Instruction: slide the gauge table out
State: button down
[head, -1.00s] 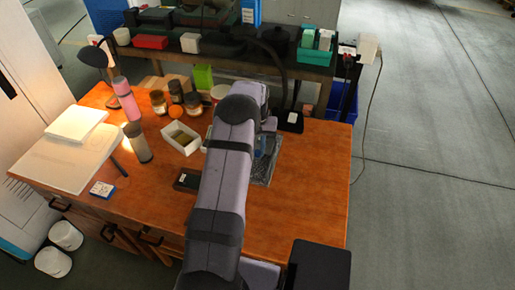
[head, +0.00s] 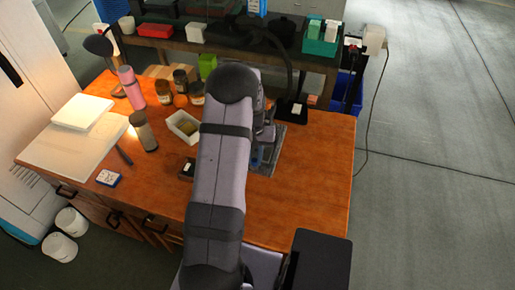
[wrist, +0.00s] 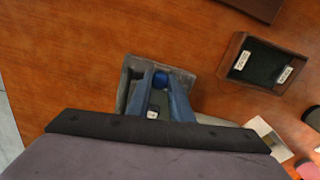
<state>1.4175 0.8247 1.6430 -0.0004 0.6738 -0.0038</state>
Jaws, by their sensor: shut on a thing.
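The gauge table (head: 265,168) is a grey plate-like fixture with blue parts on the wooden bench, partly hidden behind my arm in the head view. The fingers are shut on the knob, as far as I can see. The lower part of the fixture is hidden by the wrist.
A dark tray with white labels (wrist: 262,65) lies beside the fixture. A white box (head: 183,127), jars (head: 181,80) and a pink bottle (head: 131,88) stand left on the bench. A black stand (head: 291,111) is behind. The bench's right front is clear.

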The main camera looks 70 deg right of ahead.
jog(key=shift+a, duration=0.55)
jog(key=c, duration=1.6)
grip_release()
jog(key=shift+a, duration=0.15)
jog(key=shift+r, duration=0.1)
jog(key=shift+r+b, duration=0.3)
jog(key=shift+r, duration=0.3)
jog(key=shift+r+b, duration=0.7)
jog(key=shift+r, duration=2.25)
